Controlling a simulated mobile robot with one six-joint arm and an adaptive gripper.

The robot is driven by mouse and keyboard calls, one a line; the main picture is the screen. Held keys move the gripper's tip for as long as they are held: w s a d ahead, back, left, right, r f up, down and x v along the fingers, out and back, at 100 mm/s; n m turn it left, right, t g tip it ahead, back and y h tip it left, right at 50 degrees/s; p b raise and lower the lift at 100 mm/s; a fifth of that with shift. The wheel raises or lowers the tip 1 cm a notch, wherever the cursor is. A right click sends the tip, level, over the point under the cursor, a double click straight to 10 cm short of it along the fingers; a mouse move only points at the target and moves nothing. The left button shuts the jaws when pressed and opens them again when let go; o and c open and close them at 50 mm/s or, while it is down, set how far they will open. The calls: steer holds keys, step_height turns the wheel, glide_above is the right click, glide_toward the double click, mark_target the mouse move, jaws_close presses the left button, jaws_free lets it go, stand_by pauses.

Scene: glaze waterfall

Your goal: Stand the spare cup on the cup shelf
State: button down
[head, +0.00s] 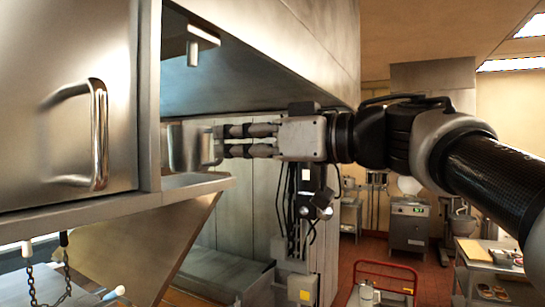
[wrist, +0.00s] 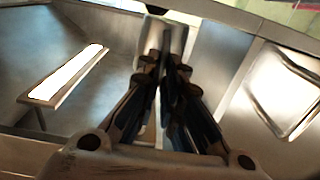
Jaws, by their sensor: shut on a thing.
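My gripper (head: 221,141) reaches in from the right, level, with its fingers shut on the handle side of a shiny metal cup (head: 188,148). The cup looks upright in the opening beside the steel door. A metal ledge (head: 205,183), perhaps the cup shelf, lies just below the cup; I cannot tell whether they touch. In the wrist view the cup (wrist: 172,32) shows at the far end of my gripper (wrist: 163,58), its lower part hidden by the fingers.
A steel door (head: 65,110) with a bar handle (head: 98,135) stands close left of the cup. A sloping steel hood (head: 265,45) hangs above the arm. A lit bar (wrist: 68,75) shows left in the wrist view. A red cart (head: 385,275) stands on the floor behind.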

steer(key=shift+f, duration=0.45)
steer(key=shift+f, duration=0.1)
steer(key=shift+w+f, duration=0.1)
steer(key=shift+f, duration=0.05)
steer(key=c, duration=1.8)
jaws_free()
steer(key=shift+o, duration=0.2)
